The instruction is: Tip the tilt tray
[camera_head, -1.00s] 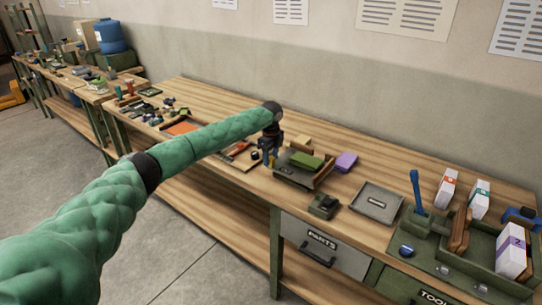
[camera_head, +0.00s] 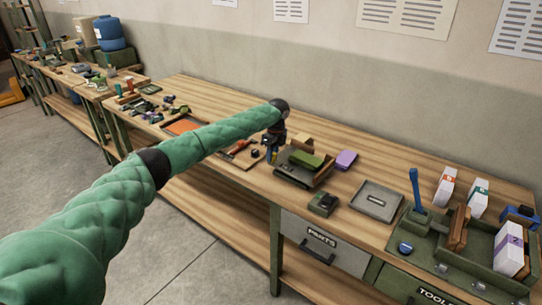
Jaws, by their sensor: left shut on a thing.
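The tilt tray (camera_head: 292,175) is a dark, shallow tray on the workbench, near the middle of the view. A green block (camera_head: 306,160) lies on it, towards its back. My left gripper (camera_head: 271,158) points down at the tray's left corner and is shut on the tray's edge there. The jaws are small and partly dark, so the exact hold is hard to see. My right gripper is not in view.
A purple block (camera_head: 346,160) lies right of the tray. A small dark green device (camera_head: 323,204) and a grey labelled tray (camera_head: 376,201) stand nearer the front. The bench (camera_head: 235,108) is clear along the wall.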

